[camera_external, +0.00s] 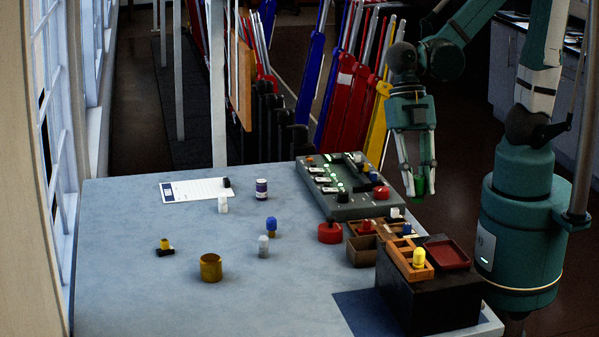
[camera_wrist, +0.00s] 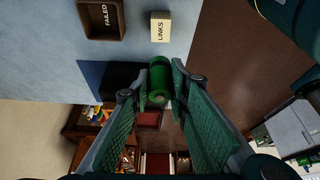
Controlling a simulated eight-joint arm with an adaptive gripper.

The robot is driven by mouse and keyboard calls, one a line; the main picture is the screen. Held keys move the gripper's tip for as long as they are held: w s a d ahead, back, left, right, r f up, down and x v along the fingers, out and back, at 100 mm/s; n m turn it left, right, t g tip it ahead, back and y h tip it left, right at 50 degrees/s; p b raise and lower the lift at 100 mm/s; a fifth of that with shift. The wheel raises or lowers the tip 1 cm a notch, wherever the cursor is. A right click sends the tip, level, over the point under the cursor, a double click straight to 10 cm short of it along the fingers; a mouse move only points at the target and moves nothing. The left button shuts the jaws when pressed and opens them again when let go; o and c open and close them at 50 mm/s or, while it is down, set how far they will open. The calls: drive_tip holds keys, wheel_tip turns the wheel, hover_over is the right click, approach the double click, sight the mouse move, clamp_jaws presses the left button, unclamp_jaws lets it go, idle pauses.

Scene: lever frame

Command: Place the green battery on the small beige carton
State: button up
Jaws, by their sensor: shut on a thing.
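A green battery (camera_wrist: 160,75) is held between the fingertips of my gripper (camera_wrist: 160,88) in the wrist view. In the external view, my gripper (camera_external: 418,194) points down with the green battery (camera_external: 419,187) at its tips, in the air at the right side of the table. The small beige carton (camera_wrist: 160,27), marked LINKS, lies beyond the battery near the table edge in the wrist view, apart from it. I cannot clearly pick out the carton in the external view.
A brown tray marked FAILED (camera_wrist: 121,30) is left of the carton. A grey panel with knobs (camera_external: 345,190) stands near the arm. A black block (camera_external: 430,300) carries a red tray (camera_external: 447,252) and a wooden rack. The left table is mostly free around several small items.

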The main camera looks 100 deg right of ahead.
drive_tip(key=shift+f, duration=0.1)
drive_tip(key=shift+f+b, duration=0.3)
drive_tip(key=shift+f, duration=2.7)
drive_tip(key=shift+f, duration=0.2)
drive_tip(key=shift+f, duration=1.7)
drive_tip(key=shift+f+b, duration=0.1)
drive_tip(key=shift+b, duration=0.25)
drive_tip(key=o, duration=0.5)
drive_tip(key=shift+c, duration=0.2)
drive_tip(key=o, duration=0.4)
drive_tip(key=shift+r, duration=0.2)
